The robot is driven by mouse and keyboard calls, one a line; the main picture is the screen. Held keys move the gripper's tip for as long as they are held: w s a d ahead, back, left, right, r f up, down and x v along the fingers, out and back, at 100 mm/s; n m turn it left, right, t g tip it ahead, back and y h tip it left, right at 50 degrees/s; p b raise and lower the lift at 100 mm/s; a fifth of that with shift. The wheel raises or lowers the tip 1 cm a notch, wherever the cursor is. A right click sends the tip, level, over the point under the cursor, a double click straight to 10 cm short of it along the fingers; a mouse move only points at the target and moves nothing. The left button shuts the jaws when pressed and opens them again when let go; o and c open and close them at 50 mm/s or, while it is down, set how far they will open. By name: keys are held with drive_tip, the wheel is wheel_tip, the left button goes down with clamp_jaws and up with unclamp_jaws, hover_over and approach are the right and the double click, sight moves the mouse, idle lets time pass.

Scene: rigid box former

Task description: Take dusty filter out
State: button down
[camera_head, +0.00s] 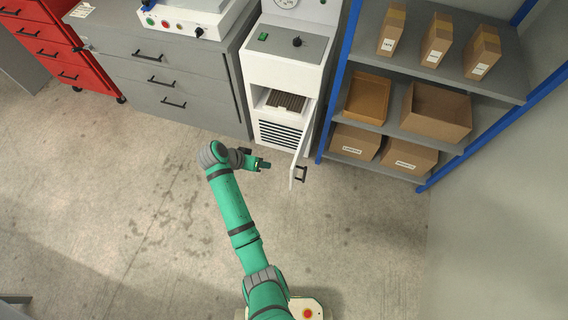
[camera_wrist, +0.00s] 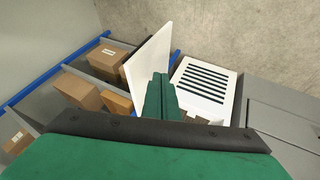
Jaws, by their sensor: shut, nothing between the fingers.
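The dusty filter (camera_head: 286,102) is a brownish pleated block in the open bay of the white machine (camera_head: 279,71), above its black vent slots. The bay door (camera_head: 300,157) is white with a black handle and stands swung open toward the room. My gripper (camera_head: 264,165) is shut and empty, in front of the machine and left of the open door. In the wrist view my green gripper fingers (camera_wrist: 161,98) are together, between the door (camera_wrist: 147,60) and the slotted machine front (camera_wrist: 205,85). The fingers hide much of the bay in that view.
A blue-framed shelf (camera_head: 447,89) with several cardboard boxes stands right of the machine. Grey drawers (camera_head: 165,80) stand to its left, and a red drawer cabinet (camera_head: 60,48) stands farther left. The concrete floor (camera_head: 150,200) in front is clear.

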wheel_tip(320, 180, up, 4)
drive_tip(key=w+a+m, duration=0.1)
drive_tip(key=a, duration=0.1)
drive_tip(key=w+d+f, duration=0.1)
drive_tip(key=d+f, duration=0.7)
drive_tip(key=d, duration=0.1)
drive_tip(key=shift+w+d+g+h, duration=0.15)
drive_tip(key=shift+d+g+h, duration=0.1)
drive_tip(key=shift+g+h, duration=0.15)
drive_tip(key=shift+f, duration=0.1)
